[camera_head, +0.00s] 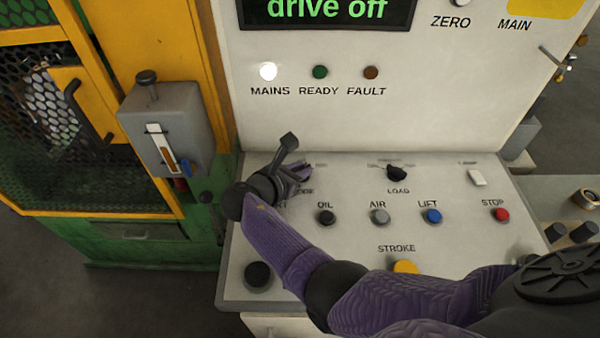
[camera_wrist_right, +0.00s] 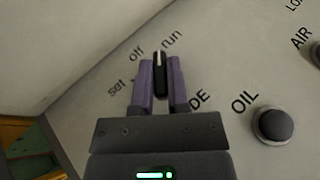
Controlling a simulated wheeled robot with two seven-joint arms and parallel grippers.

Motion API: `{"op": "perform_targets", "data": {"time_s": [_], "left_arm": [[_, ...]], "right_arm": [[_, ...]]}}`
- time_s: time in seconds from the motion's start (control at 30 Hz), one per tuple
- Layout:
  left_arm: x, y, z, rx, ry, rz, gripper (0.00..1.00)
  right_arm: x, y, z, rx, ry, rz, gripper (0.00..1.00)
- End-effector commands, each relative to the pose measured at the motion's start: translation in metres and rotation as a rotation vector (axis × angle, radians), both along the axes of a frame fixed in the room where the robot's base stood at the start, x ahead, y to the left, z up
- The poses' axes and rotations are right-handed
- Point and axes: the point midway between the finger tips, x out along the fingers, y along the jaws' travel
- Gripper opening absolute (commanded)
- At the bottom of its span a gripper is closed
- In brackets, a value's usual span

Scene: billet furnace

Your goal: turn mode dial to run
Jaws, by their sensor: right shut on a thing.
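The mode dial (camera_wrist_right: 160,72) is a black knob with a white pointer line, on the sloped panel in the right wrist view. The labels set, off and run arc around its far side. The pointer line faces up the picture, between off and run. My right gripper (camera_wrist_right: 160,82) is shut on the dial, one purple finger on each side. In the head view my right gripper (camera_head: 299,172) is at the panel's upper left and mostly hides the dial and its label. My left gripper is not in view.
The console panel (camera_head: 340,185) carries a load dial (camera_head: 397,173), an oil button (camera_head: 326,216), an air button (camera_head: 379,216), a blue lift button (camera_head: 432,216) and a red stop button (camera_head: 501,214). The screen (camera_head: 330,12) reads "drive off". The white mains lamp (camera_head: 268,71) is lit.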

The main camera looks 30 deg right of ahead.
Motion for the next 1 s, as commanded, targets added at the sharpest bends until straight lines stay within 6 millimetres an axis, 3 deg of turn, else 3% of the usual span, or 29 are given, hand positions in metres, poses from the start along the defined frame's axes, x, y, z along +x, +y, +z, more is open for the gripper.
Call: {"op": "perform_targets", "data": {"time_s": [0.23, 0.8, 0.83, 1.0], "left_arm": [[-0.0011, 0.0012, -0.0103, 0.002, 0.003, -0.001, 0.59], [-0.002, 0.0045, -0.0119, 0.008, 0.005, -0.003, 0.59], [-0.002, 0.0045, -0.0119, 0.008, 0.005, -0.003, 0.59], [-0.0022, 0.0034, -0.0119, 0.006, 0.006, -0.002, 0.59]], "right_arm": [[0.0011, 0.0005, -0.0012, 0.0, -0.001, -0.087, 0.0], [0.0009, 0.0002, -0.0002, 0.001, 0.0, -0.118, 0.0], [0.0009, 0.0002, -0.0002, 0.001, 0.0, -0.118, 0.23], [0.001, 0.0003, -0.0002, 0.001, 0.0, -0.118, 0.54]]}}
